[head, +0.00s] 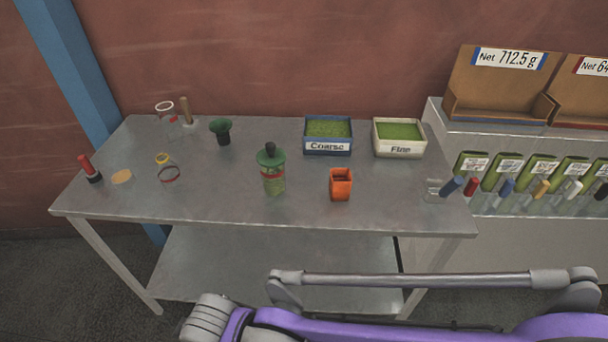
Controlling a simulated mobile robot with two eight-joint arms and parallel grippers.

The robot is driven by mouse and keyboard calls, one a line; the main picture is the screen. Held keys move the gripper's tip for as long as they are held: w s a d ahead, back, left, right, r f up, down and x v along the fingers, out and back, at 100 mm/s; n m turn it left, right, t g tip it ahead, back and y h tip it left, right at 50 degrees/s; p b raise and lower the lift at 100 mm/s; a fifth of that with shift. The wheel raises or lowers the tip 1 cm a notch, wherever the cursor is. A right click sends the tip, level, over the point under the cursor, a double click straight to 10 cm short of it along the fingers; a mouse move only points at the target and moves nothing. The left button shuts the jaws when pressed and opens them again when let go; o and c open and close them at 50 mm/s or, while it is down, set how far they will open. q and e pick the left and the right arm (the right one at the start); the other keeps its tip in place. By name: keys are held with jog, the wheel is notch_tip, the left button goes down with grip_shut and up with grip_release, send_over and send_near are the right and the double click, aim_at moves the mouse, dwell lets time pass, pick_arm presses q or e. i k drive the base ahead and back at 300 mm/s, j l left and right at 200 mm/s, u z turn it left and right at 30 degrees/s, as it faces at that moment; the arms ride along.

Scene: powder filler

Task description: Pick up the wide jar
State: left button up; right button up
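A clear jar with a green lid and dark knob (273,178) stands upright at the middle of the metal table. It has a red band and green contents in its lower part. A clear glass vessel with a white rim (166,112) stands at the back left; its outline is faint. I cannot tell for certain which of these is the wide jar. One of my purple and grey arms crosses the bottom of the head view, below the table's front edge. Neither of my grippers shows, and nothing touches either vessel.
On the table (230,203) are a dark green funnel (221,131), an orange cup (341,184), a Coarse tray (328,147), a Fine tray (399,151) and small rings. A shelf with boxes (500,80) and green packets adjoins on the right. The table's front left is clear.

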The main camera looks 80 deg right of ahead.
aim_at(274, 180)
jog(key=z, duration=2.35)
